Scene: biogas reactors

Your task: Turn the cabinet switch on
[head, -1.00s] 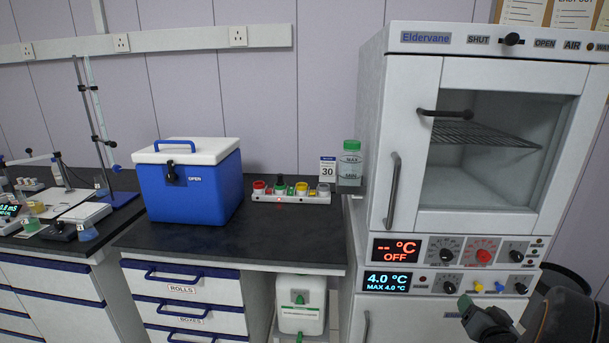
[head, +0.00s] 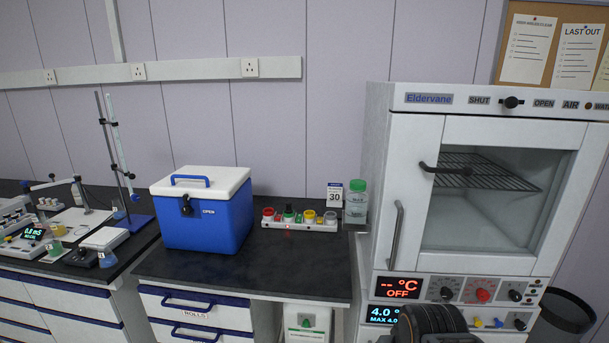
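The white Eldervane cabinet (head: 381,180) stands at the right with a glass door that looks closed. Its upper display (head: 402,287) reads "-- °C OFF" in red. A dark ribbed part of my arm rises at the bottom edge, in front of the lower panel. My gripper's fingertips do not show.
A lower display (head: 385,314) reads 4.0, partly covered by my arm. A black bin (head: 567,312) is at the right.

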